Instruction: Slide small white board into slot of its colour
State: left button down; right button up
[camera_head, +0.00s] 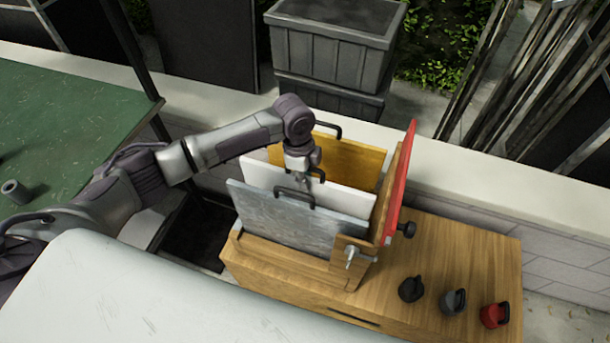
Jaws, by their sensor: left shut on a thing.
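The white board (345,197) stands upright between a grey marbled board (290,222) in front and a yellow board (355,160) behind. Its lower part is hidden behind the grey board, so I cannot tell how deep it sits. My left gripper (306,179) points down at the white board's top edge and is shut, apparently on its dark handle, which the fingers mostly cover. The slots of the wooden rack (352,262) under the boards are hidden. My right gripper is out of view.
A red board (400,180) stands at the rack's right side. Black (411,290), grey (453,302) and red (494,315) kettlebell-like weights stand on the wooden top (465,255). A green table (70,120) is at left. Grey bins (335,50) stand behind the low wall.

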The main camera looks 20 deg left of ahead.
pick_arm(q)
jog(key=c, duration=1.1)
grip_release()
jog(key=shift+o, duration=0.2)
jog(key=r, duration=0.4)
jog(key=a+r, duration=0.1)
jog(key=r, duration=0.7)
jog(key=shift+a, duration=0.25)
jog(key=shift+f, duration=0.1)
